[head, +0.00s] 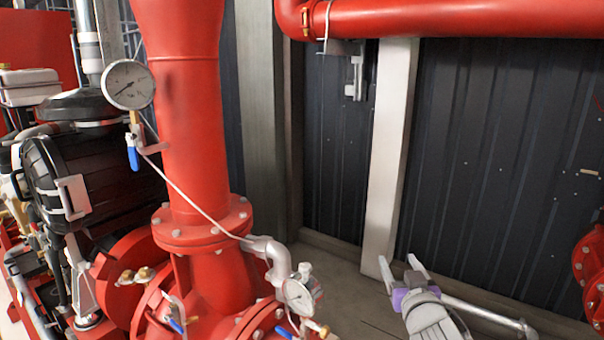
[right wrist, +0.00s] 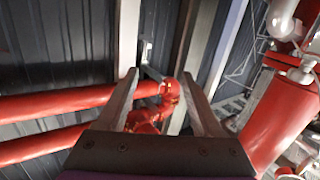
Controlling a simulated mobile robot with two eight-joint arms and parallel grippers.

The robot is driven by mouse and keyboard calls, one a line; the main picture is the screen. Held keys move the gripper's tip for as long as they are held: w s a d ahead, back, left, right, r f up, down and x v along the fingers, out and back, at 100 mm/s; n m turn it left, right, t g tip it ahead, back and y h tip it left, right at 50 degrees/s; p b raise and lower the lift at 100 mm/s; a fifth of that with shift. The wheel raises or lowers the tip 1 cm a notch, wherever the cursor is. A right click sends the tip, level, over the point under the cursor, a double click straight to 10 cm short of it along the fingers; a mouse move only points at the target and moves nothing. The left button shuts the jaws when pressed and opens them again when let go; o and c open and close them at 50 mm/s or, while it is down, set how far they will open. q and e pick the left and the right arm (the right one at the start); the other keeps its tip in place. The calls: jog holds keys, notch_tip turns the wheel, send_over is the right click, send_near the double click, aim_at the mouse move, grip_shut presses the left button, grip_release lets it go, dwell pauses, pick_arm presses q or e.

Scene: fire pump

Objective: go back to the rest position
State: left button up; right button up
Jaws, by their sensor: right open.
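My right gripper (head: 400,272) shows at the bottom right of centre in the head view, its two pale fingers spread apart with nothing between them. In the right wrist view the same gripper (right wrist: 160,92) has its fingers wide apart, with only distant red pipework and wall behind the gap. It is to the right of the red pump and clear of it in the picture. My left gripper is not in view.
A red vertical pipe (head: 190,120) rises from the pump (head: 215,295), with a round gauge (head: 129,85) and blue-handled valve. A smaller gauge (head: 299,294) sits lower. A black engine (head: 85,175) stands left. A red pipe (head: 470,18) crosses above. Dark wall (head: 500,150) is behind.

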jog(key=s+a+f+g, duration=0.3)
jog(key=s+f+g, duration=0.8)
jog(key=s+f, duration=1.5)
jog(key=s, duration=0.3)
jog(key=shift+s+f+g+y, duration=0.3)
jog(key=shift+s, duration=0.1)
jog(key=shift+a, duration=0.1)
dwell(1.4)
